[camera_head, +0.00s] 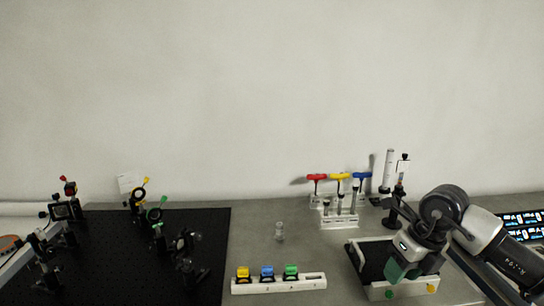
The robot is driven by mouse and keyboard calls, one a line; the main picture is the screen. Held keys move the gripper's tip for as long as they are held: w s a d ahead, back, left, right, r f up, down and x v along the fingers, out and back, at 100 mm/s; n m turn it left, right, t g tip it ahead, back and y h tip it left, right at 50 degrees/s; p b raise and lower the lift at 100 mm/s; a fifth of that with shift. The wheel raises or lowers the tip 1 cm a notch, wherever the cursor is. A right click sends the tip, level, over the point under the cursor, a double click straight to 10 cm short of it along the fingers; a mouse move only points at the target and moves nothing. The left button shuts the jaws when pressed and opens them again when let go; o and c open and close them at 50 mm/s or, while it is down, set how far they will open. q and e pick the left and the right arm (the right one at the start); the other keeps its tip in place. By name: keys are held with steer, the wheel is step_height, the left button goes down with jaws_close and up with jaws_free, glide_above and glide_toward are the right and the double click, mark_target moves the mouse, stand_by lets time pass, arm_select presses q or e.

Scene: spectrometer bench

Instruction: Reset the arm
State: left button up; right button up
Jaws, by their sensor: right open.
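My right gripper (402,272) comes in from the right on its grey and white arm and points down. It hovers over or just in front of a white-framed black tray (362,262) at the right of the bench. Its fingers are small in the picture and partly hidden, with no object visible between them. My left gripper is not in view.
A black breadboard (110,265) with several optical mounts fills the left. A white holder (312,283) carries yellow, blue and green blocks. A small glass vial (279,231) stands behind it. A rack (339,221) with coloured-handled tools stands near the wall. Bare bench lies around the vial.

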steer(key=s+a+r+m+t+y, duration=0.2)
steer(key=s+a+m+t+y, duration=0.1)
steer(key=a+y, duration=0.7)
steer(key=s+a+r+m+t+y, duration=0.3)
steer(key=a+y, duration=0.4)
steer(key=a, duration=0.5)
steer(key=d+f+m+t+h, duration=0.55)
steer(key=m+h, duration=0.35)
steer(key=m, duration=0.4)
steer(key=d+f+m+t+h, duration=0.6)
steer(key=m+h, duration=0.3)
steer(key=m, duration=0.4)
steer(key=s+d+f+m+g+h, duration=0.2)
steer(key=s+d+f+m+g, duration=0.15)
steer(key=s+f+g, duration=0.3)
steer(key=s+d+f+m+g, duration=0.1)
steer(key=s+f+g, duration=0.35)
steer(key=s, duration=0.35)
steer(key=s+d+f+m+g, duration=0.1)
steer(key=s+f+g, duration=0.35)
steer(key=s, duration=0.45)
step_height(320, 180, down, 25)
steer(key=g, duration=0.1)
steer(key=s+d+f+g, duration=0.1)
steer(key=s+d+f, duration=0.1)
steer(key=s+f, duration=1.4)
steer(key=shift+s+d+f, duration=0.2)
steer(key=shift+f, duration=0.4)
